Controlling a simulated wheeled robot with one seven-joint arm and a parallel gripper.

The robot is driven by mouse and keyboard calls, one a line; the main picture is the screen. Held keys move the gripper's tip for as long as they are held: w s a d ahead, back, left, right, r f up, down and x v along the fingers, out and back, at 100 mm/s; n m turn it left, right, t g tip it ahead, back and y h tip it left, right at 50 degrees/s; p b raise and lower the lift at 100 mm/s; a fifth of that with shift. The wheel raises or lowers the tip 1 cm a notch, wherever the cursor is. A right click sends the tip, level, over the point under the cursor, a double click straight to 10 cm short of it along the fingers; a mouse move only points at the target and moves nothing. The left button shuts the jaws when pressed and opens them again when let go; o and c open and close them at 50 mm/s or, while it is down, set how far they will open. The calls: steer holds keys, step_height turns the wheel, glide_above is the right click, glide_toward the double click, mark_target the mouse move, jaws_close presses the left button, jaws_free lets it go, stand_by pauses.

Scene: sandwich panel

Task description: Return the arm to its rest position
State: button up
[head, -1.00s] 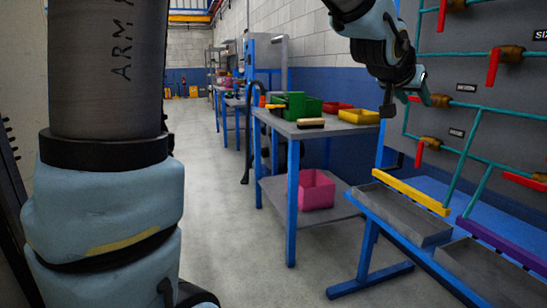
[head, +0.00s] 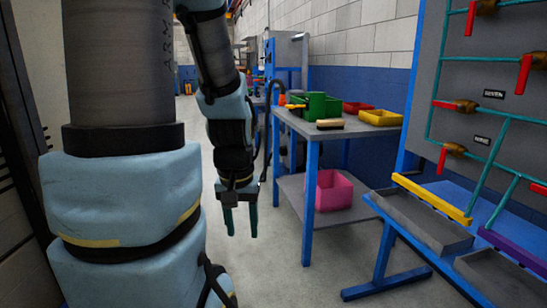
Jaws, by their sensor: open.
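My gripper (head: 240,221) hangs pointing straight down in the middle-left of the head view, over the open floor. Its two teal fingers are apart with nothing between them. My arm comes down to it from the top of the view, folded close beside my own column. The gripper is left of the blue-legged workbench (head: 310,205) and apart from it.
The workbench holds a green bin (head: 322,106), a red tray (head: 357,107), a yellow tray (head: 381,117) and a brush (head: 330,124). A pink bin (head: 333,190) sits on its lower shelf. A valve panel (head: 470,70) with grey troughs (head: 425,220) stands at right.

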step_height(320, 180, up, 15)
steer(key=p, duration=1.3)
stand_by(1.0)
